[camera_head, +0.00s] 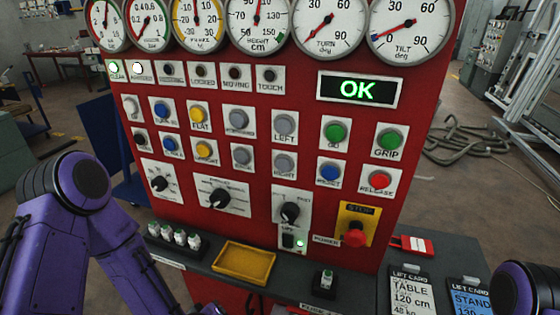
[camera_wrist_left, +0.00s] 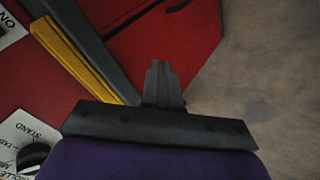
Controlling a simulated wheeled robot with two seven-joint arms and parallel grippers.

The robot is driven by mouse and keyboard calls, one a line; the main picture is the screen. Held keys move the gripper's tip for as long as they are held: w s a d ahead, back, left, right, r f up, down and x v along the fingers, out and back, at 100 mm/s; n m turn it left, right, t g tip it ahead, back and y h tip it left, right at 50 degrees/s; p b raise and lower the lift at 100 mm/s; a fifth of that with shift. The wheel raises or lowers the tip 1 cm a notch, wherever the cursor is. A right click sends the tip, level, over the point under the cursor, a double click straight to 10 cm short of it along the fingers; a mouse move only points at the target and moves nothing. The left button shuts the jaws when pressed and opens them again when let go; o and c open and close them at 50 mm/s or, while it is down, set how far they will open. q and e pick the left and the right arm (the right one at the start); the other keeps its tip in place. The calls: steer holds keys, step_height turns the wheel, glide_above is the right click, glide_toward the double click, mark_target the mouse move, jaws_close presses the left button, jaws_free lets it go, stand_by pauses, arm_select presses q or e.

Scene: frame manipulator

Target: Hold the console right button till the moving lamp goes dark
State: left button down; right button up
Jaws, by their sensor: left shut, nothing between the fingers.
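The red console (camera_head: 250,100) fills the middle of the head view. Its grey right button (camera_head: 284,161) sits below the grey left button (camera_head: 285,127). The moving lamp (camera_head: 236,73), in the row under the gauges, looks dark. My left gripper (camera_wrist_left: 162,78) shows in the left wrist view, fingers shut with nothing between them. Red surface and grey floor lie beyond the fingertips, and the right button is not in that view. In the head view my left arm is at the left, its gripper out of frame. My right gripper is not in view.
Other coloured buttons and knobs surround the right button. A red stop button (camera_head: 355,235) sticks out at lower right. A yellow tray (camera_head: 243,263) and a toggle block (camera_head: 174,238) are on the ledge. The green display (camera_head: 358,89) reads OK. Two lamps at the row's left are lit.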

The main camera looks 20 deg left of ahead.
arm_select(q)
steer(key=w+d+r+n+t+h, duration=0.35)
steer(key=w+r, duration=0.45)
steer(key=r, duration=0.3)
steer(key=n+t+h, duration=0.6)
steer(key=t, duration=0.2)
glide_toward(283, 165)
steer(key=f, duration=0.2)
steer(key=s+d+r+n+g+h, duration=0.1)
steer(key=s+d+r+n+h, duration=0.1)
steer(key=s+r+n+h, duration=0.2)
steer(key=shift+s+d+r+g+h, duration=0.25)
steer(key=shift+s+r+g+h, duration=0.1)
steer(key=shift+h, duration=0.8)
steer(key=w+b, duration=0.3)
steer(key=w, duration=0.6)
steer(key=shift+b, duration=0.3)
